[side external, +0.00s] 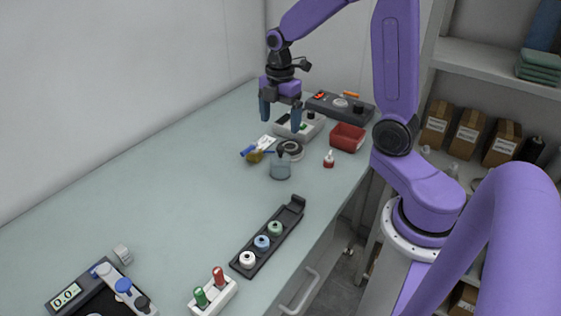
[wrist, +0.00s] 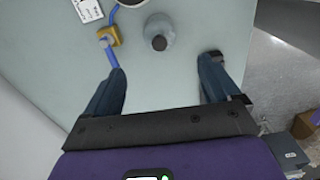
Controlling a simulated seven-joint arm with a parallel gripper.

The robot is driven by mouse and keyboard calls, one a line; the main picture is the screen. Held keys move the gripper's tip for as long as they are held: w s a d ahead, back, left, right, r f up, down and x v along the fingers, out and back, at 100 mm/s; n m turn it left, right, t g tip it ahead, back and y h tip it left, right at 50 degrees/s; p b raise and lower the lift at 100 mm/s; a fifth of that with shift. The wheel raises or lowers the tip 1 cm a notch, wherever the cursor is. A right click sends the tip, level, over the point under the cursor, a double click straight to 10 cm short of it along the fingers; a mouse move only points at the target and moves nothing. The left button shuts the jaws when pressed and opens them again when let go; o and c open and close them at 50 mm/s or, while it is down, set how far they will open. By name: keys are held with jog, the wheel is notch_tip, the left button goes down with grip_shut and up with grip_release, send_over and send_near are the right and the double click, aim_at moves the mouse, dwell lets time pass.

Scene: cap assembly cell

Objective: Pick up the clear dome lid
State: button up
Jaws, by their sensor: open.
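The clear dome lid (side external: 280,169) stands on the pale green bench, a bluish see-through dome with a dark knob on top. My gripper (side external: 280,119) is open and empty, above the bench and higher than the lid. In the wrist view the lid lies ahead of my gripper (wrist: 163,72), roughly centred between the two spread blue fingers and touching neither.
Beside the lid are a dark-and-white round part (side external: 292,150) and a blue tool with a yellow-brown block (wrist: 109,37). A red-based bottle (side external: 328,160), red bin (side external: 347,137) and white tray (side external: 314,127) stand nearby. A black rack (side external: 285,230) holds coloured spools. The bench's left middle is clear.

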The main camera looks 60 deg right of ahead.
aim_at(280, 147)
notch_tip(280, 147, down, 12)
jog(key=shift+d+r, duration=0.1)
dwell(0.5)
jog(key=c, duration=1.1)
